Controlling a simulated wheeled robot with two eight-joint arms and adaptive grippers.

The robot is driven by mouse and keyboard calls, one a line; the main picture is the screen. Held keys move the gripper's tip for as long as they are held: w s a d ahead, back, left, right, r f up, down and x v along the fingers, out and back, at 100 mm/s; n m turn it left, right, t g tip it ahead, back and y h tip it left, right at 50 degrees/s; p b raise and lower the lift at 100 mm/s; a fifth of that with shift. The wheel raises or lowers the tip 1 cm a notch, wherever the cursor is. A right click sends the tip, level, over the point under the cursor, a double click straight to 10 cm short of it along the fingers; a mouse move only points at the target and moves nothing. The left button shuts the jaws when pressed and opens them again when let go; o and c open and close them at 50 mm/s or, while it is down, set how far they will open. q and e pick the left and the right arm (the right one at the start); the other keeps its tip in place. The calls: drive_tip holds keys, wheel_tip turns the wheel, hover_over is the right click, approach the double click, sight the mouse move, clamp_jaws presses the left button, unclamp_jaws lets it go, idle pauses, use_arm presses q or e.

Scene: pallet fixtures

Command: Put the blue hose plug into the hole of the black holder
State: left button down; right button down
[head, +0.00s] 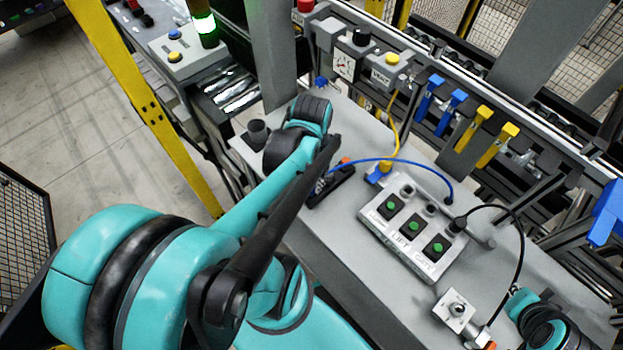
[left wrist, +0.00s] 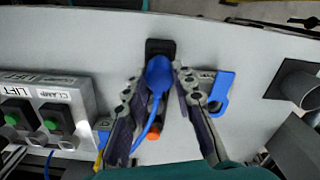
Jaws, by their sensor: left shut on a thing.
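The blue hose plug (left wrist: 158,76) is between the fingers of my left gripper (left wrist: 163,80), which is shut on it, in the left wrist view. The black holder (left wrist: 160,46) stands directly beyond the plug. The plug overlaps its lower edge; its hole is not clearly seen, and I cannot tell whether they touch. A blue hose (head: 395,161) runs from the plug to the table in the head view. My own left arm hides the plug there. My right gripper (head: 548,325) is at the lower right, partly cut off; its fingers are unclear.
A grey button box (head: 410,232) with green buttons stands beside the hose and shows in the left wrist view (left wrist: 52,108). A dark cylinder (head: 257,131) stands near the table's left end. A silver block (head: 455,311) is near my right gripper. Blue and yellow clamps line the back rail.

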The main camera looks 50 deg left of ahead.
use_arm(q)
drive_tip(key=shift+f, duration=0.3)
drive_tip(key=c, duration=1.2)
unclamp_jaws()
drive_tip(key=shift+r, duration=0.1)
wheel_tip(320, 180, up, 12)
drive_tip(key=shift+f, duration=0.1)
